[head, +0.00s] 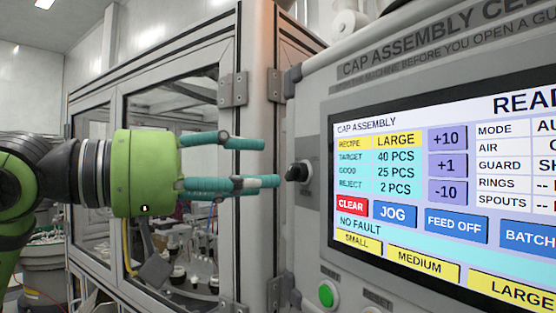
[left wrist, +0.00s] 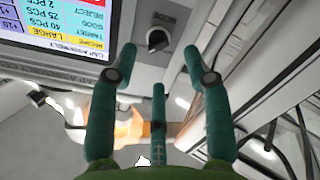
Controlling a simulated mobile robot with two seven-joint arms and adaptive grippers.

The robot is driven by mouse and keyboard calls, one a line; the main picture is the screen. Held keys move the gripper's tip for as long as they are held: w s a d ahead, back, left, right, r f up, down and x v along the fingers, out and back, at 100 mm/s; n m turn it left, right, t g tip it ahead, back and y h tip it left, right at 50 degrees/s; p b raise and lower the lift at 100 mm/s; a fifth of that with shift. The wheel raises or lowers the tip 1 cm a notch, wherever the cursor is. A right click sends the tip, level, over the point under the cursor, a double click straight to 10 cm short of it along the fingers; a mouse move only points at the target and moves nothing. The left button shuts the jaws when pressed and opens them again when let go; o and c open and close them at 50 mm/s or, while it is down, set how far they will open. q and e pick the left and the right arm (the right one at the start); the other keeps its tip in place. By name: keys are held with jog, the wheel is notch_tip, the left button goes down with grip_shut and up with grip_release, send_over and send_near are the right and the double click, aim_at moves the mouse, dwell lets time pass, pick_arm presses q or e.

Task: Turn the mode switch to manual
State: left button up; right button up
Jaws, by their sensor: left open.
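The mode switch (head: 298,172) is a small black knob on the grey panel, left of the screen. It also shows in the left wrist view as a dark knob (left wrist: 157,40) beside an upside-down MODE label. My left gripper (head: 268,164) is open and empty, its teal fingers pointing right at the knob with a small gap in the head view. In the left wrist view the fingers (left wrist: 158,62) spread to either side of the knob, apart from it. The screen (head: 440,190) has a MODE row starting "AU", cut off by the frame edge. My right gripper is out of view.
A glazed machine guard with a grey frame (head: 252,130) and hinges stands just behind my left gripper. A green button (head: 327,294) sits on the panel below the knob. The panel's left edge and a black fitting (head: 291,80) are close by.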

aim_at(288, 170)
pick_arm(q)
jog(key=p+x, duration=0.1)
jog(key=x, duration=0.3)
jog(key=shift+d+p, duration=0.2)
jog(key=shift+p, duration=0.1)
grip_shut()
jog(key=shift+a, duration=0.1)
